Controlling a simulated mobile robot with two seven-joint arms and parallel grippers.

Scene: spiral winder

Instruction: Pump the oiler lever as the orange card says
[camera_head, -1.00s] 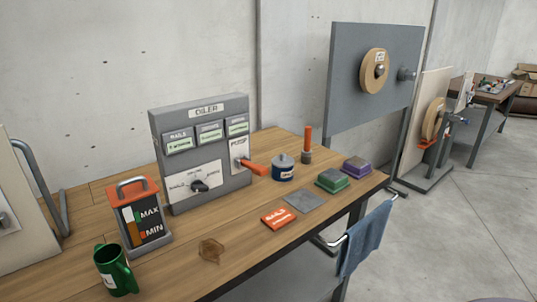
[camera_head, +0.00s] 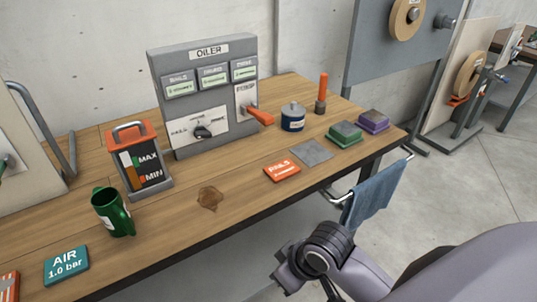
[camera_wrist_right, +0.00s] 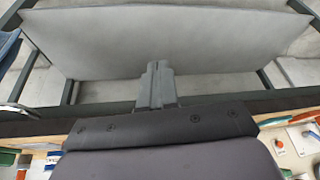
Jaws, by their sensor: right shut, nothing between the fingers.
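The grey oiler box (camera_head: 205,95) stands on the wooden bench, with several small labelled windows, a black selector knob (camera_head: 202,131) and a pump plate. The orange pump lever (camera_head: 260,116) sticks out from the plate toward the front right. The orange card (camera_head: 282,172) lies flat near the bench's front edge; its large word looks like "RAILS", and its smaller line is too small to read. My right gripper (camera_wrist_right: 158,86) is shut and empty in the right wrist view, away from the lever, below the bench top. My left gripper is out of view.
A green mug (camera_head: 112,212), an orange-topped MAX/MIN can (camera_head: 140,160) and a teal air card (camera_head: 66,265) are at left. A blue pot (camera_head: 293,117) stands right of the lever. A blue towel (camera_head: 371,192) hangs on the bench rail. Bench top before the oiler is mostly clear.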

